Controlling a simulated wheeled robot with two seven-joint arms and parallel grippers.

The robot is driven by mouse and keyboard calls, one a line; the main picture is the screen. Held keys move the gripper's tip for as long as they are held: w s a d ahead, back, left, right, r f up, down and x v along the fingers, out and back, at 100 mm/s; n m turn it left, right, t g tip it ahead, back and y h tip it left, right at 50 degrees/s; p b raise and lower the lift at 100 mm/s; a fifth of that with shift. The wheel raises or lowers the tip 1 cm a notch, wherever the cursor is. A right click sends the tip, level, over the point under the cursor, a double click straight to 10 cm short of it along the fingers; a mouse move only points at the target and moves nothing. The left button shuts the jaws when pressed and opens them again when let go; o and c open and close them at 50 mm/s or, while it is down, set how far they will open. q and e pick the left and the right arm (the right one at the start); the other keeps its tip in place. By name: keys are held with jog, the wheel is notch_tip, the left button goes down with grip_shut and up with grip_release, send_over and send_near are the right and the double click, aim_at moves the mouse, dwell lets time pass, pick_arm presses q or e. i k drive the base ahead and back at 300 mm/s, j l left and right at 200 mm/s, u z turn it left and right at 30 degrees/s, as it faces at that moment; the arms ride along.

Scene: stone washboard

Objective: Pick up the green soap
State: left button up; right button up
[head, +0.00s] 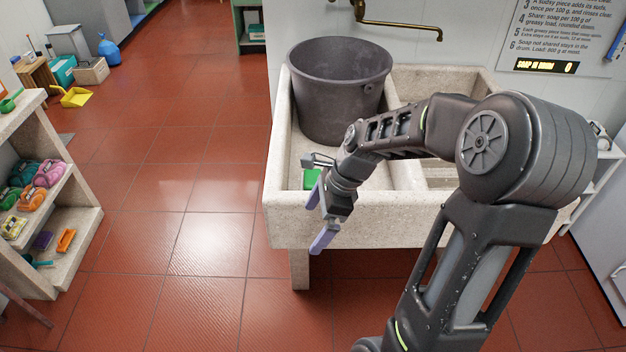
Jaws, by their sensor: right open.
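The green soap (312,178) lies in the left part of the stone sink (350,216), near its front wall. My right gripper (317,218) is at the sink's front left edge, its lilac fingers spread apart and empty. One finger overlaps the near part of the soap in the picture and the other hangs in front of the sink's wall. I cannot tell whether the gripper touches the soap. My left gripper is not in view.
A large dark tub (338,95) stands in the sink behind the soap. A brass tap (400,25) juts from the wall above. A stone shelf (75,225) with coloured bundles stands at the left. The red tiled floor (185,180) between is clear.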

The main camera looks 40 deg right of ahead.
aim_at(310, 177)
jog(key=i+l, duration=0.75)
jog(key=l, duration=0.25)
